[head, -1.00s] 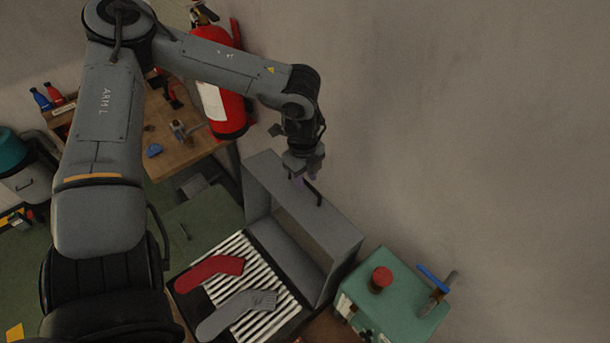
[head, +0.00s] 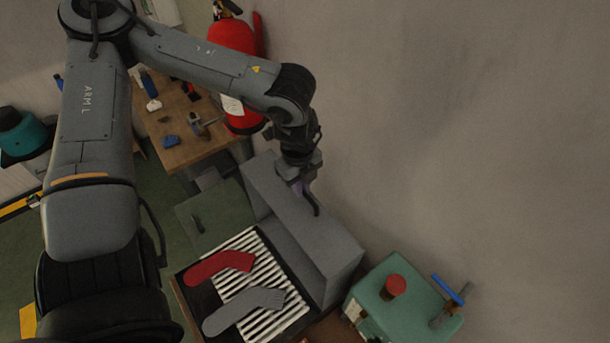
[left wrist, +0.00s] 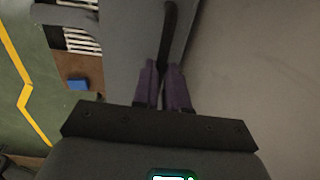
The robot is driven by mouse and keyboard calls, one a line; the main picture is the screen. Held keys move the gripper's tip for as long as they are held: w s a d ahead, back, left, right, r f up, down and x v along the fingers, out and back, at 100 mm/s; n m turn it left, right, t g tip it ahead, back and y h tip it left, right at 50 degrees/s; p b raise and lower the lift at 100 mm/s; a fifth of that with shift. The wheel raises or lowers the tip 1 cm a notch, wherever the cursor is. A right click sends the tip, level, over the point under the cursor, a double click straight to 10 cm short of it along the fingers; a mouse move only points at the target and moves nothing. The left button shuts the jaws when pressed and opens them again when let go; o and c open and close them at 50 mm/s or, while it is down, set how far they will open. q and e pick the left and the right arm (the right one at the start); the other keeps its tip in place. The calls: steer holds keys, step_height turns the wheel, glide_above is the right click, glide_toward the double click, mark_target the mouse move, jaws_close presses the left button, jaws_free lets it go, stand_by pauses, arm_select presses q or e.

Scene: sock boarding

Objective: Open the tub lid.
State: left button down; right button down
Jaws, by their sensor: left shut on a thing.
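My left gripper (head: 301,188) is shut on the black bar handle (head: 314,208) on top of a grey box-shaped hood (head: 335,245). In the left wrist view, the purple fingertips (left wrist: 162,88) close around the end of the handle (left wrist: 171,35), above the grey hood (left wrist: 125,50). A teal round thing with a dark top (head: 28,138), partly cut off at the left edge, is the likeliest tub. I cannot tell which part is its lid. My left gripper is far from it. My right gripper is not in view.
A red sock (head: 220,264) and a grey sock (head: 240,308) lie on the white-slatted rack (head: 262,285) beside the hood. A green box with a red knob (head: 395,286) stands at the lower right. A wooden bench (head: 185,150) and red fire extinguisher (head: 235,45) are behind my arm.

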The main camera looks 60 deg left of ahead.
arm_select(q)
steer(key=shift+s, duration=0.7)
steer(key=c, duration=1.2)
jaws_free()
steer(key=shift+d, duration=0.1)
steer(key=shift+o, duration=0.2)
step_height(320, 180, up, 11)
steer(key=shift+s+b, duration=0.2)
steer(key=shift+b, duration=0.15)
steer(key=shift+f, duration=0.1)
